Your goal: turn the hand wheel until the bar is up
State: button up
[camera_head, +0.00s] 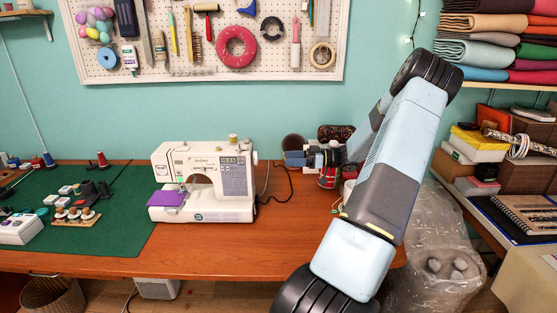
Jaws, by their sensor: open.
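A white sewing machine (208,180) stands on the wooden table, with a purple cloth piece (167,198) at its left end. Its hand wheel (255,158) is a small pale part at the right end, seen edge-on. The needle bar under the machine's head is too small to make out, so its height cannot be told. My gripper (290,158) is to the right of the machine at about the wheel's height. It points left, open and apart from the wheel. My arm hides part of the table behind it.
A black cable (278,192) runs on the table right of the machine. A green mat (95,215) with spools and small parts covers the left side. A pegboard with tools (170,75) hangs behind. The table front (225,255) is clear.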

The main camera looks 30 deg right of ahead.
jog(key=shift+v, duration=1.2)
jog(key=s+a+r+m+g+h, duration=0.1)
jog(key=s+a+r+g+h, duration=0.2)
jog(key=a, duration=0.6)
jog(key=s+a+r+m+g+h, duration=0.1)
jog(key=a+r+g+h, duration=0.2)
jog(key=a, duration=0.5)
jog(key=s+a+r+m+g+h, duration=0.1)
jog(key=s+a+r+g+h, duration=0.25)
jog(key=a, duration=0.55)
jog(key=s+a+r+m+t+h, duration=0.2)
jog(key=s+a+r+m, duration=0.1)
jog(key=s, duration=0.6)
jog(key=s+a+r+m+t+h, duration=0.3)
jog(key=s+a+r, duration=0.2)
jog(key=s+r, duration=0.3)
jog(key=shift+s+r, duration=0.15)
jog(key=shift+s, duration=0.95)
jog(key=shift+a+h, duration=0.1)
jog(key=shift+h, duration=0.15)
jog(key=shift+c, duration=0.5)
